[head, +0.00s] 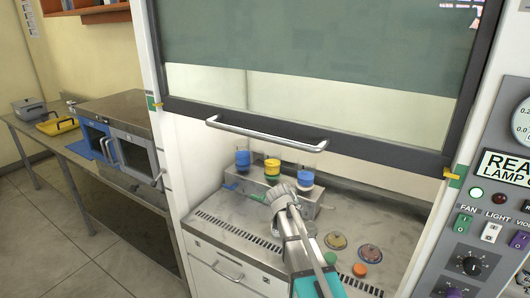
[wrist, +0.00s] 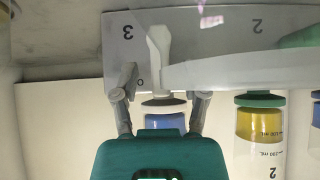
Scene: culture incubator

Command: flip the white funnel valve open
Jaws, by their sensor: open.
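The white valve lever (wrist: 158,45) shows in the wrist view, pointing up the picture against a grey panel marked 3. A white collar and a funnel with blue contents (wrist: 165,121) are just below it in that picture. My gripper (wrist: 161,88) is open, with one finger on each side of the lever's lower part and visible gaps between. I cannot tell whether either finger touches it. In the head view my gripper (head: 284,194) is at the front of the manifold (head: 312,205), by the right blue funnel (head: 306,178), and hides the white valve.
A yellow funnel (head: 272,166) and another blue funnel (head: 243,158) stand to the left, with a green valve handle (head: 258,197) and a blue one (head: 230,187). The raised sash's handle (head: 265,134) is above. Dishes (head: 335,241) lie to the right.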

